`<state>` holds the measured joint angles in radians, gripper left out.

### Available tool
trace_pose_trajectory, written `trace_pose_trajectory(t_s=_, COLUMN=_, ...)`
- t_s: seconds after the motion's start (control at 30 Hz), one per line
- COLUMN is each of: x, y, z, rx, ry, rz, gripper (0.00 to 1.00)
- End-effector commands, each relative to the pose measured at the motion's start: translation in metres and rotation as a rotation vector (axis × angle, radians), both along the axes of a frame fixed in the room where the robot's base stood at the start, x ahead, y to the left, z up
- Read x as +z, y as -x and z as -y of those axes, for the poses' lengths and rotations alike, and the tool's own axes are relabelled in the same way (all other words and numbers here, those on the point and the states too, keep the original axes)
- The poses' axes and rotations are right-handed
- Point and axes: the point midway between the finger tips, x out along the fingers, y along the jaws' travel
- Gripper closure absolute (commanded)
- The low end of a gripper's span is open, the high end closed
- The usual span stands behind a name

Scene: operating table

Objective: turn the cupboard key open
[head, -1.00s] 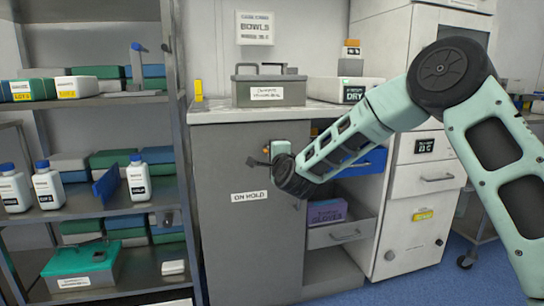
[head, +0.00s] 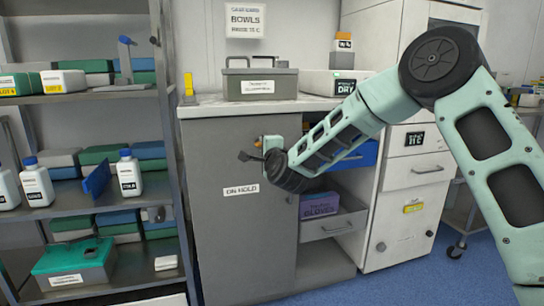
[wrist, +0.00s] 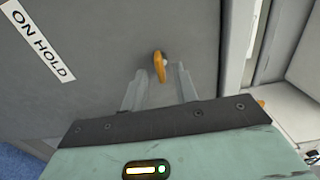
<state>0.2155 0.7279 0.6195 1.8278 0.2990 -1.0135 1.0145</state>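The orange key (wrist: 159,67) sits in the grey cupboard door (head: 236,245), seen in the wrist view with its bow roughly upright. The door also fills much of the wrist view (wrist: 100,35) and appears closed. My gripper (wrist: 160,72) is open, with one grey finger to the left of the key and one to the right. Gaps show on both sides of the key, and I cannot tell if the fingertips reach past it.
An "ON HOLD" label (head: 241,190) is on the door. The worktop (head: 205,108) above holds a grey box (head: 259,85). An open drawer with a purple gloves box (head: 319,205) is right of the door. A loaded shelf rack (head: 165,130) stands close on the left.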

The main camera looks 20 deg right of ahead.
Motion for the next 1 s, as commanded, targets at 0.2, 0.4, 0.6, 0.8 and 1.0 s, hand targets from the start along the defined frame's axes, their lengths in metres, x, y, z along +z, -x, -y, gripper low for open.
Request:
trace_pose_trajectory(t_s=0.2, x=0.002, y=0.039, z=0.000, rx=0.002, ry=0.003, rz=-0.002, gripper=0.71)
trace_pose_trajectory(t_s=0.4, x=0.002, y=0.087, z=0.000, rx=0.002, ry=0.003, rz=-0.002, gripper=0.71)
trace_pose_trajectory(t_s=0.6, x=0.002, y=0.131, z=0.000, rx=0.002, ry=0.001, rz=-0.002, gripper=0.71)
trace_pose_trajectory(t_s=0.8, x=0.001, y=0.158, z=0.000, rx=0.001, ry=0.000, rz=-0.001, gripper=0.71)
trace_pose_trajectory(t_s=1.0, x=0.000, y=0.167, z=0.000, rx=-0.001, ry=0.000, rz=-0.001, gripper=0.71)
